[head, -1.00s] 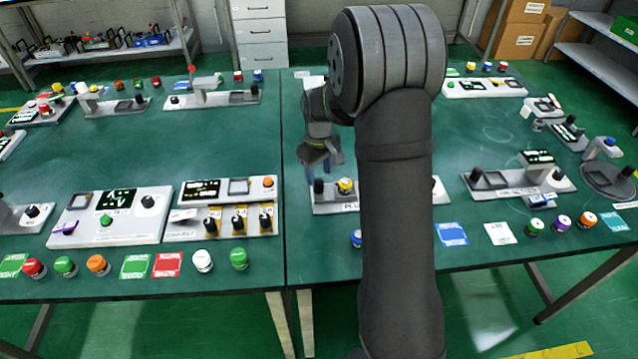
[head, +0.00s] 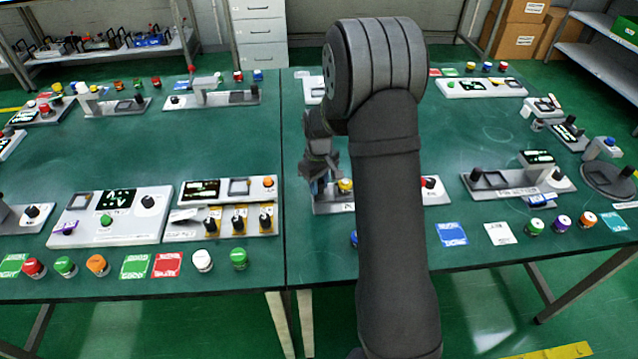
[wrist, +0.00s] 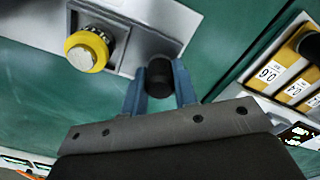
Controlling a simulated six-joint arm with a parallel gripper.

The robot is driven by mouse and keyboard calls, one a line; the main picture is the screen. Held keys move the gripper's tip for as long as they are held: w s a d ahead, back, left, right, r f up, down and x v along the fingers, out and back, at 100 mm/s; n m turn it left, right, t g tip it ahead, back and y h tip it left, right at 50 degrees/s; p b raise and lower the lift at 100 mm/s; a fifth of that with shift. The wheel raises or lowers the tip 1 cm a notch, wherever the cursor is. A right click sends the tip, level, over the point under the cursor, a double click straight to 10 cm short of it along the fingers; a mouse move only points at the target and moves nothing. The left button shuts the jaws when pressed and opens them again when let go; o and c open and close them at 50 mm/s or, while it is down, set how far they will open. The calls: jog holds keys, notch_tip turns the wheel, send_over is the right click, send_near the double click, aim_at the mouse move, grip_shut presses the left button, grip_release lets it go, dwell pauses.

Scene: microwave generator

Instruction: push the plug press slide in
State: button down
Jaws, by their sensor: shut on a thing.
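The plug press (head: 436,191) is a grey-white base, partly hidden behind my arm in the head view. Its yellow knob (head: 345,185) shows near the left end. The knob also shows in the wrist view (wrist: 88,48), left of my gripper. My gripper (wrist: 160,78) has blue fingers on either side of a black slide knob (wrist: 160,72) at the end of the base and is shut on it. In the head view my gripper (head: 319,187) is down at the left end of the plug press, where the knob is hidden.
A panel with dark knobs (head: 222,207) stands to the left, across the seam between the tables. A blue card (head: 452,234) and a white card (head: 499,233) lie in front at right. Open green table (head: 470,120) lies behind the press.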

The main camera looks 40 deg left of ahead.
jog(key=w+d, duration=0.6)
jog(key=shift+w+d, duration=0.35)
jog(key=shift+w, duration=0.05)
jog(key=c, duration=1.1)
grip_release()
jog(key=shift+w+d, duration=0.1)
jog(key=shift+c, duration=0.2)
jog(key=shift+r, duration=0.15)
notch_tip(320, 180, up, 17)
